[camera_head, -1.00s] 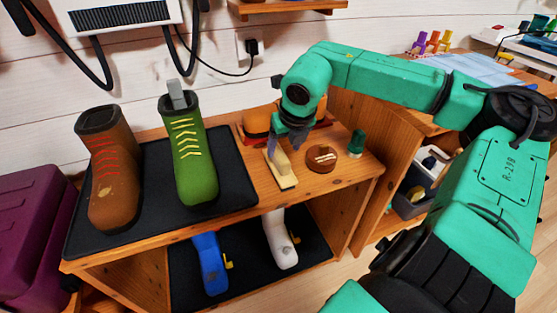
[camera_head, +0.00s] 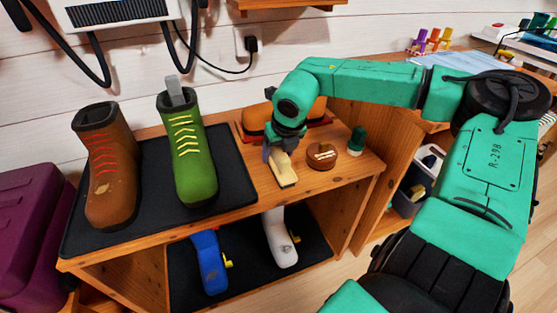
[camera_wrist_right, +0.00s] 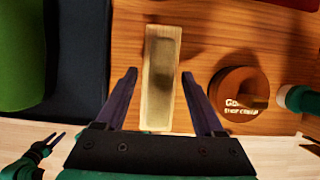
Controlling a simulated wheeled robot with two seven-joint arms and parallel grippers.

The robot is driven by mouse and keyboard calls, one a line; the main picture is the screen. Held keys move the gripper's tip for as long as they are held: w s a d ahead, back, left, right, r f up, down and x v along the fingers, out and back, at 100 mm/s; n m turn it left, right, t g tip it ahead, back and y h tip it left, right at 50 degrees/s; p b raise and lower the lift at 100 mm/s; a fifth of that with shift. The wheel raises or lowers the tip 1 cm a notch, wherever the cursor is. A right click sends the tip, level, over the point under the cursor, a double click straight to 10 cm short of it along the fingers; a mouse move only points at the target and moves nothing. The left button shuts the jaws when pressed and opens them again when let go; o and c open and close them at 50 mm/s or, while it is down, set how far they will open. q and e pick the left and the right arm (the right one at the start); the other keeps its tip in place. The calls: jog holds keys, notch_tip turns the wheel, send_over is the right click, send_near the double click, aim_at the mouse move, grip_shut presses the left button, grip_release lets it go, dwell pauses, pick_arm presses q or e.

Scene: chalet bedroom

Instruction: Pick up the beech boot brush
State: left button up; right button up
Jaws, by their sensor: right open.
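The beech boot brush (camera_head: 284,172) is a pale wooden block lying on the bench top, right of the black mat. In the right wrist view the brush (camera_wrist_right: 160,80) lies lengthwise between the two fingers, with a gap on each side. My right gripper (camera_head: 280,153) is above the brush's far part, pointing down; it is open and empty. In the wrist view its dark fingers (camera_wrist_right: 162,80) stand either side of the brush. Whether they reach down to the brush's level cannot be told.
A round brown tin (camera_head: 321,157) and a green-capped bottle (camera_head: 357,141) stand close right of the brush. A brown boot (camera_head: 107,170) and a green boot (camera_head: 189,150) stand on the black mat (camera_head: 146,185) to the left. An orange-brown object (camera_head: 257,119) lies behind the gripper.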

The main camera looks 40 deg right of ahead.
jog(key=shift+f+b, duration=0.15)
jog(key=shift+b, duration=0.2)
dwell(0.3)
grip_shut()
